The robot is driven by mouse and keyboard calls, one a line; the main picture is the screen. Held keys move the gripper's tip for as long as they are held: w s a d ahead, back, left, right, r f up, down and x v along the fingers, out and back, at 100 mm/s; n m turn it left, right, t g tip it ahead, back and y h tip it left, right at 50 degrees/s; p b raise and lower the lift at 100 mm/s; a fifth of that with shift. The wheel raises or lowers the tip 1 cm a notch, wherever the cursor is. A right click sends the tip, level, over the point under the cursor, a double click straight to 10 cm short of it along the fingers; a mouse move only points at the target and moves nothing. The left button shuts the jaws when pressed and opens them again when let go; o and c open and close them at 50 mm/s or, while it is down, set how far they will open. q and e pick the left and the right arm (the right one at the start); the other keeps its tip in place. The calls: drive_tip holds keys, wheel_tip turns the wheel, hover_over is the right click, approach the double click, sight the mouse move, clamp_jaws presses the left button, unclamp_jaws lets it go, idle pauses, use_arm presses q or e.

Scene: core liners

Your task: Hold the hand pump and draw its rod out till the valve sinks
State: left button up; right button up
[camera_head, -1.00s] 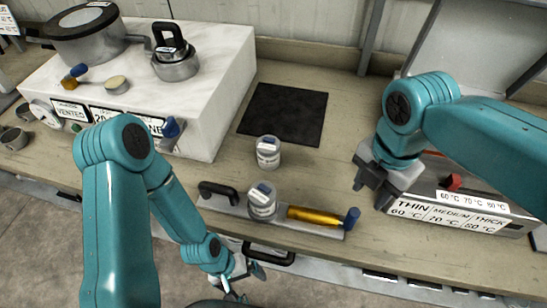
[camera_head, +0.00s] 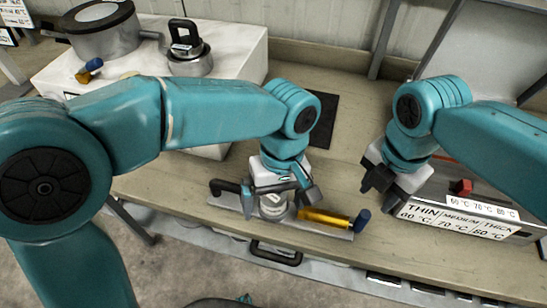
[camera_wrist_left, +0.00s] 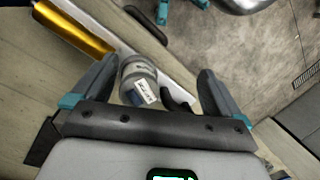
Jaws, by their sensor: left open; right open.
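The hand pump appears to be the gold barrel (camera_head: 325,217) with a blue knob (camera_head: 362,219) at its right end, lying on a grey plate (camera_head: 340,233). A black handle (camera_head: 226,187) is at the plate's left end. A labelled clear jar (camera_head: 273,207) stands at the plate's middle. My left gripper (camera_head: 279,205) is open above the jar. In the left wrist view the jar (camera_wrist_left: 138,80) shows between its fingers, and the gold barrel (camera_wrist_left: 73,27) lies beyond at upper left. My right gripper (camera_head: 377,192) is open and empty, right of the blue knob. I cannot single out the valve.
A white block (camera_head: 235,62) at back left bears a large lidded pot (camera_head: 104,38), a small pan with a black-handled piece (camera_head: 190,62) and a blue-and-brass fitting (camera_head: 89,70). A dark mat (camera_head: 323,125) is partly hidden by my left arm. A labelled metal box (camera_head: 465,225) stands at right.

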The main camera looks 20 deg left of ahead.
drive_tip(key=shift+w+d+f, duration=0.1)
drive_tip(key=shift+w, duration=0.1)
use_arm(q)
drive_tip(key=w+a+r+n+t, duration=0.1)
drive_tip(key=w+r+n+t, duration=0.15)
drive_tip(key=w+r, duration=0.3)
use_arm(e)
drive_tip(key=shift+d, duration=0.1)
drive_tip(key=shift+s, duration=0.15)
use_arm(q)
drive_tip(key=f, duration=1.4)
drive_tip(key=shift+s+a+f, duration=0.2)
drive_tip(key=shift+s+f, duration=0.1)
drive_tip(key=shift+f, duration=0.35)
drive_tip(key=shift+a+f, duration=0.1)
drive_tip(key=shift+f, duration=0.05)
use_arm(e)
drive_tip(key=shift+a, duration=0.25)
drive_tip(key=shift+d, duration=0.1)
